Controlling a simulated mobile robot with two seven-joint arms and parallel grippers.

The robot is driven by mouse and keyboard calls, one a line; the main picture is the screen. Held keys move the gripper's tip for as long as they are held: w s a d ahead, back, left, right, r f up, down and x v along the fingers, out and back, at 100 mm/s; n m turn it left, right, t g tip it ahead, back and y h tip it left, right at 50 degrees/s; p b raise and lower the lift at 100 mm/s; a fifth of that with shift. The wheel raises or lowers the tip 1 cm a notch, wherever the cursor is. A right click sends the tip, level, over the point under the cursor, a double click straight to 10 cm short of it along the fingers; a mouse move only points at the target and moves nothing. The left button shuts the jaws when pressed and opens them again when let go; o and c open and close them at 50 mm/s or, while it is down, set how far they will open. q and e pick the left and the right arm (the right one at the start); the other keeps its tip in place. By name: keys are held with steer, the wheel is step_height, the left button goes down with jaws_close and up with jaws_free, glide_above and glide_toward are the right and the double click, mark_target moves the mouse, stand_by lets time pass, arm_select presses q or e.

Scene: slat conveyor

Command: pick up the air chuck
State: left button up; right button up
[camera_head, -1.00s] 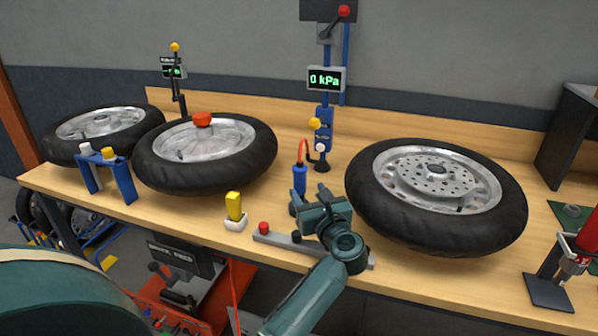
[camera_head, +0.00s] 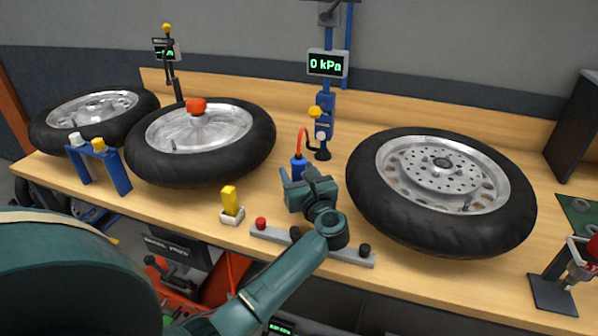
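The air chuck (camera_head: 298,166) is a blue cylinder standing upright near the middle of the bench, with a red hose curving from its top toward the blue gauge post. My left gripper (camera_head: 297,176) is just in front of it, fingers pointing away from me toward its lower body. The fingers look spread, one to the left of the chuck and one to the right. The gripper hides the chuck's base, and I cannot tell whether the fingers touch it. My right gripper is not in view.
A wheel (camera_head: 360,190) lies close to the right of my gripper, another wheel (camera_head: 150,165) to the left. A grey button bar (camera_head: 345,254) lies under my wrist. A yellow-topped block (camera_head: 231,203) stands left of it. The gauge post (camera_head: 325,110) rises behind the chuck.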

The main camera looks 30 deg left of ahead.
arm_select(q)
steer(key=c, duration=1)
